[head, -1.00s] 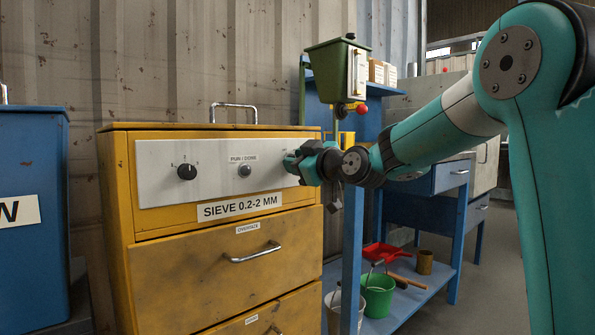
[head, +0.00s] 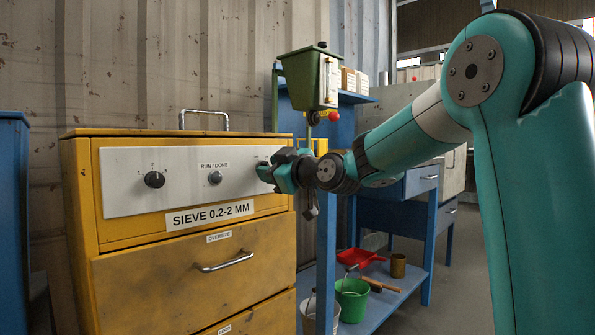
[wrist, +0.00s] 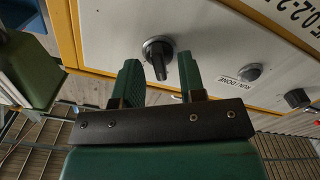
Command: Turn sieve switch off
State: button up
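The yellow sieve cabinet (head: 75,215) has a light grey control panel (head: 125,198) above the sign "SIEVE 0.2-2 MM". A black rotary switch (wrist: 158,55) on a round grey base shows in the wrist view. In the head view my gripper hides this switch at the panel's right end. My gripper (head: 262,172) is at that right end. In the wrist view my gripper (wrist: 160,62) is open, with one green finger on each side of the switch in the picture. I see a gap on both sides and cannot tell whether the fingertips reach around it.
A RUN / DONE button (head: 215,177) and a numbered black dial (head: 154,180) sit left of my gripper on the panel. A green hopper (head: 312,75) stands at the right by a blue bench (head: 326,255). A drawer handle (head: 225,262) projects below.

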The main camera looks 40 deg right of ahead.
jog(key=s+d, duration=0.3)
jog(key=s, duration=1.3)
jog(key=shift+p, duration=0.35)
jog(key=s+a+f+g+y+p, duration=0.2)
jog(key=a+f+g, duration=0.2)
jog(key=a, duration=0.4)
jog(key=s+a+f+g+y+p, duration=0.1)
jog(key=s+a+f+g+y, duration=0.1)
jog(key=a+f+g, duration=0.45)
jog(key=s+a+f+m+g+h+p, duration=0.1)
jog(key=s+a+f+g+p, duration=0.2)
jog(key=s, duration=0.4)
jog(key=s+a+f+g+h, duration=0.1)
jog(key=s+a+g+h, duration=0.1)
jog(key=s+a+g, duration=0.4)
notch_tip(320, 180, up, 38)
jog(key=s+t+p, duration=0.2)
jog(key=p, duration=3.6)
jog(key=shift+d, duration=0.35)
